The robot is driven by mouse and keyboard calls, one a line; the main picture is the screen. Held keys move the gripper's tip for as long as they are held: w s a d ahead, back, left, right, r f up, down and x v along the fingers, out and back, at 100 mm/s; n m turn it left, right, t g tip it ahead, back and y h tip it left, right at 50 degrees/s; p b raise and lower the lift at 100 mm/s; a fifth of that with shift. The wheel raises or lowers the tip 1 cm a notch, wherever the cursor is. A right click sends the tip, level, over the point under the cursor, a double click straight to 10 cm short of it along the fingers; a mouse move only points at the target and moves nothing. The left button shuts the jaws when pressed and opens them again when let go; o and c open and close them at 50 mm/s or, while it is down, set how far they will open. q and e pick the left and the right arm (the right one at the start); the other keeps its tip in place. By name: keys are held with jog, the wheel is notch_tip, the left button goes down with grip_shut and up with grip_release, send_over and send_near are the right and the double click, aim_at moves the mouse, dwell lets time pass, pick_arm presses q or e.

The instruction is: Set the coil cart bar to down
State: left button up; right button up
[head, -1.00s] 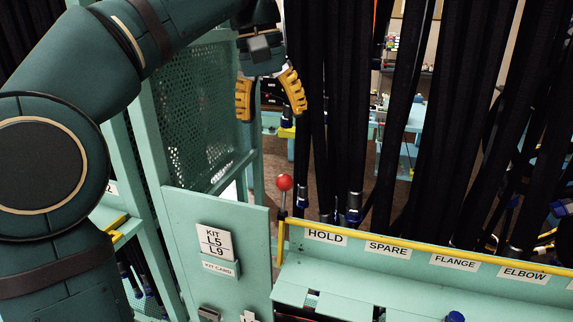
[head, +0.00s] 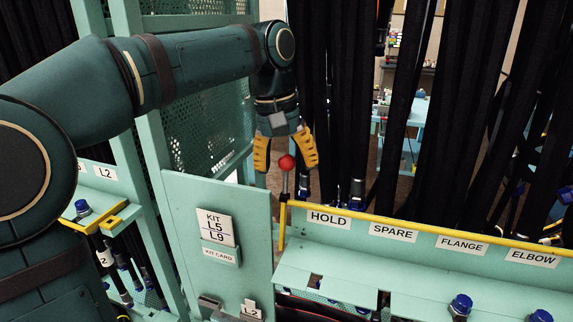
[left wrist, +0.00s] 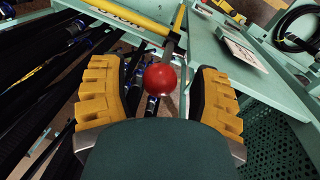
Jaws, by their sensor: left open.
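A red ball knob (head: 287,162) tops a short upright metal lever (head: 284,186) at the left end of the yellow bar (head: 400,219). The bar runs along the green cart above the labels. My left gripper (head: 286,166) points down, open, with its yellow fingers on either side of the knob. In the left wrist view the red knob (left wrist: 160,79) sits between the open fingers, with a gap on both sides, and the yellow bar (left wrist: 128,14) shows beyond it. My right gripper is not in view.
A green panel with a KIT L5 L9 card (head: 215,227) stands left of the lever. Black hoses (head: 345,100) hang close behind and right of the gripper. A green mesh frame (head: 205,130) stands behind the arm.

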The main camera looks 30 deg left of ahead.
pick_arm(q)
grip_shut()
